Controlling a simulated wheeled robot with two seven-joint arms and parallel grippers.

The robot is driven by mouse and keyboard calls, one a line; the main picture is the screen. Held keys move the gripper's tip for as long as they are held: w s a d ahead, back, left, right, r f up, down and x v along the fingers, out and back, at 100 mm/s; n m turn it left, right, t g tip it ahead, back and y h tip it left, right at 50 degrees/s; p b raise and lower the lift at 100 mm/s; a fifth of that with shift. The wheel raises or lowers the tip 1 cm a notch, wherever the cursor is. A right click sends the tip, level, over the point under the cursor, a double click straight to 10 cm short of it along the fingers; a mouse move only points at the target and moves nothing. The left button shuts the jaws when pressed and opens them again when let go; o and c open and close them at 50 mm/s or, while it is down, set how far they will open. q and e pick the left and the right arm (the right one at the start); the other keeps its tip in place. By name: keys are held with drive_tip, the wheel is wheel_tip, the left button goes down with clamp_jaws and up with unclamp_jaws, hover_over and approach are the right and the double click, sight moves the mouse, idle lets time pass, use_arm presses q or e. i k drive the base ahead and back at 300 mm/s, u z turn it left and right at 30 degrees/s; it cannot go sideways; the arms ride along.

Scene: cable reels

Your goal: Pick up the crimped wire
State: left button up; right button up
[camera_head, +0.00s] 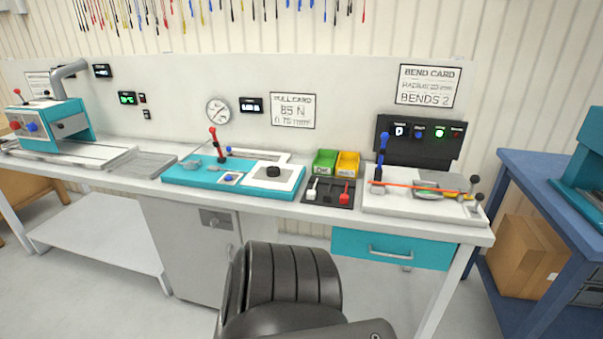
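A thin orange-red wire-like strip (405,185) lies across the white bending fixture (380,205) at the right of the bench. It runs from beside the blue-handled lever (382,150) toward the right end of the fixture. Whether its end is crimped is too small to tell. Several coloured wires (240,10) hang along the top of the wall. Neither of my grippers shows in the head view.
A black padded chair (290,275) stands in front of the bench. The teal fixture (200,172) with a red lever, a black tray (328,192) and green (325,162) and yellow (348,164) bins stand on the bench. A blue table (540,175) is at right.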

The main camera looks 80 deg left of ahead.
sight(327, 197)
drive_tip(key=u, duration=0.85)
drive_tip(key=i, duration=0.8)
drive_tip(key=u, duration=0.75)
